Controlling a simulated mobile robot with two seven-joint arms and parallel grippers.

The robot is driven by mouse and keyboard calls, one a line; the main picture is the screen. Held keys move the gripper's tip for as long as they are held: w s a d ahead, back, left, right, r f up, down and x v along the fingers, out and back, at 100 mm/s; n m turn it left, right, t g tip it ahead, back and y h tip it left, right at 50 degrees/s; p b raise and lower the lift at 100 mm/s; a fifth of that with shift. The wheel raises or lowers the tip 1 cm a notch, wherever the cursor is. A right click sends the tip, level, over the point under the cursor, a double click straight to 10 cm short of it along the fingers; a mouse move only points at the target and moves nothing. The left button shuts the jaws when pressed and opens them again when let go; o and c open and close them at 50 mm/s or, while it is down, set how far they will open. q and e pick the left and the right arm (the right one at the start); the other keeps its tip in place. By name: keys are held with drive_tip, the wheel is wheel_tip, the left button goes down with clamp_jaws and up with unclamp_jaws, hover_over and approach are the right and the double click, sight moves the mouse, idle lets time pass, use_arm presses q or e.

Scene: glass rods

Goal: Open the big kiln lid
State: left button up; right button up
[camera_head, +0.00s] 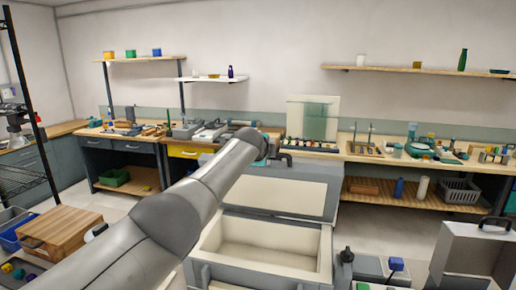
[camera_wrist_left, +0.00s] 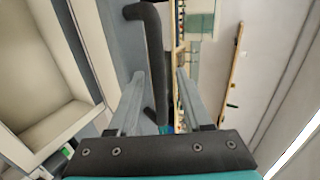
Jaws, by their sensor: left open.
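The big kiln (camera_head: 318,256) stands in the lower middle of the head view, its pale, empty chamber uncovered. Its grey lid (camera_head: 327,211), with a cream inner panel, is raised and leans back behind the chamber. The black lid handle (camera_head: 286,158) shows at the lid's top edge; it is also in the left wrist view (camera_wrist_left: 150,50). My left gripper (camera_wrist_left: 160,73) is open, with the handle appearing between its two fingers; I cannot tell whether they touch it. In the head view my left arm hides most of that gripper. My right gripper is not in view.
A long bench (camera_head: 368,157) with tools and small items runs behind the kiln. A wooden box (camera_head: 62,232) sits at left. A grey case (camera_head: 474,250) and a tray with small items (camera_head: 372,268) are at lower right. Open floor shows right of the kiln.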

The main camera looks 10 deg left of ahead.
use_arm(q)
drive_tip(key=b+v, duration=0.1)
drive_tip(key=v, duration=1.4)
idle(0.5)
drive_tip(key=shift+w, duration=0.1)
